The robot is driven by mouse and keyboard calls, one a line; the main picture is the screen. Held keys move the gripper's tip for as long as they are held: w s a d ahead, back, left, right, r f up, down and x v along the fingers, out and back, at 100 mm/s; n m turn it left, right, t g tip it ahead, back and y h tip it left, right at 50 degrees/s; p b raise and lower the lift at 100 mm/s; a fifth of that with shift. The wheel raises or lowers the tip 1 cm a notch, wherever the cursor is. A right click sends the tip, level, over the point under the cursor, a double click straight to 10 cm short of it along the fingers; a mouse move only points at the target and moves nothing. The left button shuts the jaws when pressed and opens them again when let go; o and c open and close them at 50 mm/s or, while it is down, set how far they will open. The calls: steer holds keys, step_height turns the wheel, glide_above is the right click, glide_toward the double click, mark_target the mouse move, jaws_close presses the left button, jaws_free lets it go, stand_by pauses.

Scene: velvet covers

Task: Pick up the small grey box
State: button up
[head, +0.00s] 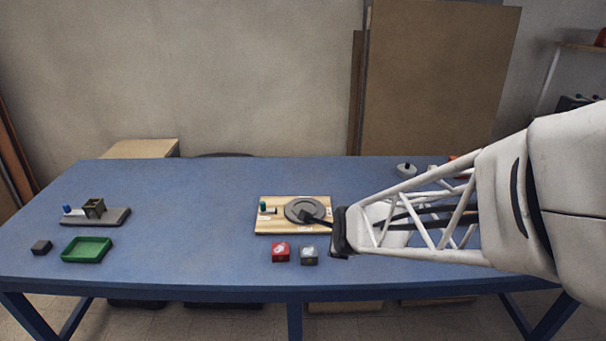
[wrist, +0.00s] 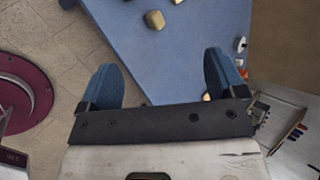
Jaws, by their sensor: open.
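A small grey box (head: 309,256) with a pale mark on top sits on the blue table near its front edge, just right of a small red box (head: 280,252). My gripper is at the end of the arm reaching in from the right in the head view, its end above and right of the grey box and apart from it. In the wrist view my gripper (wrist: 162,75) is open, its two blue fingers wide apart with nothing between them. A yellowish block (wrist: 155,20) shows beyond the fingers there; I cannot tell which box it is.
A wooden board (head: 290,228) with a grey disc (head: 305,210) lies behind the boxes. At left are a green tray (head: 87,250), a dark block (head: 41,247) and a grey base (head: 112,217) with an open box. The table (head: 185,225) is clear between.

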steer(key=w+a+f+m+t, duration=0.25)
steer(key=w+f+m, duration=0.25)
steer(key=f+m, duration=0.25)
steer(key=m+t, duration=0.2)
steer(key=m, duration=0.6)
glide_toward(309, 253)
steer(key=x, duration=0.3)
steer(key=shift+w+f, duration=0.1)
steer(key=shift+w, duration=0.1)
steer(key=shift+w, duration=0.1)
steer(key=shift+x, duration=1.2)
steer(key=shift+w, duration=0.1)
steer(key=shift+x, duration=2.5)
